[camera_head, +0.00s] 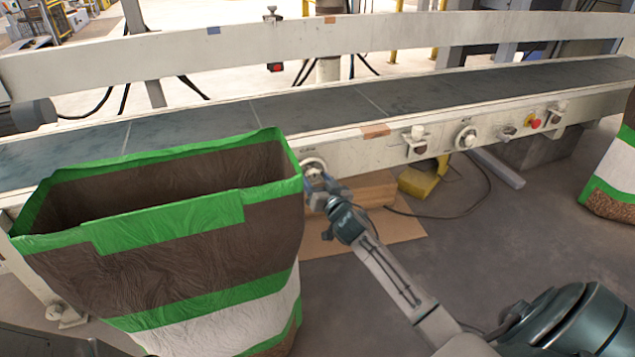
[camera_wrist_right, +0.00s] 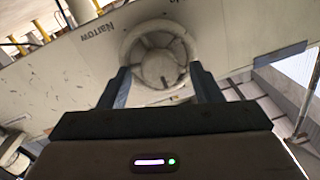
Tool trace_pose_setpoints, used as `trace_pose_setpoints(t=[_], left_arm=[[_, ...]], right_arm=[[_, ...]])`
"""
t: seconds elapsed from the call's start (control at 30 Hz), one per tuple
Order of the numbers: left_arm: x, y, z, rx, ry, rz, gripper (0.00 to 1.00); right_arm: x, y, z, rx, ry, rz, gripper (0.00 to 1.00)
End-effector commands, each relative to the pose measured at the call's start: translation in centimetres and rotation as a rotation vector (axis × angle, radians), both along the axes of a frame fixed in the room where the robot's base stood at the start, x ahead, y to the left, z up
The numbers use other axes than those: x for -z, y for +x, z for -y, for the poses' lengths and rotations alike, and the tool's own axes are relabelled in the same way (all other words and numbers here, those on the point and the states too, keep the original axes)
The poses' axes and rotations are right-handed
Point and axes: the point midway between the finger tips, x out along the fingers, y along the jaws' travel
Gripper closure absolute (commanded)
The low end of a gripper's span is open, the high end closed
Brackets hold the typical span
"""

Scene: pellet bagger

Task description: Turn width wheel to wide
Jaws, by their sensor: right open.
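The width wheel (camera_head: 313,168) is a small pale round handwheel on the side of the conveyor frame, just right of the big bag. In the right wrist view the wheel (camera_wrist_right: 159,54) fills the upper middle, with the word "Narrow" on the panel to its left. The label on its other side is cut off at the top edge. My right gripper (camera_head: 318,186) is at the wheel. In the wrist view its two fingers (camera_wrist_right: 160,80) are apart, one at each lower side of the rim. Whether they touch the rim is unclear. My left gripper is not in view.
A large open brown, green and white bag (camera_head: 160,240) stands close left of the wheel. The conveyor belt (camera_head: 330,105) runs behind. More knobs (camera_head: 466,137) and a red button (camera_head: 535,124) are further right. Cardboard (camera_head: 365,230) and a yellow block (camera_head: 418,182) lie below.

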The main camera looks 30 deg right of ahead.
Motion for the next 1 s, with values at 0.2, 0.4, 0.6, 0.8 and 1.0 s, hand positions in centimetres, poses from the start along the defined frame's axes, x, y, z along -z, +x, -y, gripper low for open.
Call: trace_pose_setpoints(t=[0.2,0.4,0.6,0.8,1.0], left_arm=[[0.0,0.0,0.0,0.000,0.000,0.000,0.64],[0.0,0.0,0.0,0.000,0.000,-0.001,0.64],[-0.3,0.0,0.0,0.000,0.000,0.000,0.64],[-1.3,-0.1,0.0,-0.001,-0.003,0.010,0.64],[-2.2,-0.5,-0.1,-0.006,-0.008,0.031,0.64]], right_arm=[[0.0,0.0,0.0,0.000,0.000,0.000,0.57],[0.0,0.0,0.0,0.000,0.000,0.000,0.86],[-0.1,0.0,0.0,0.000,-0.016,-0.003,0.86],[-0.3,0.0,0.0,0.000,-0.090,-0.021,0.86],[-0.4,0.0,0.0,0.001,-0.196,-0.047,0.86]])
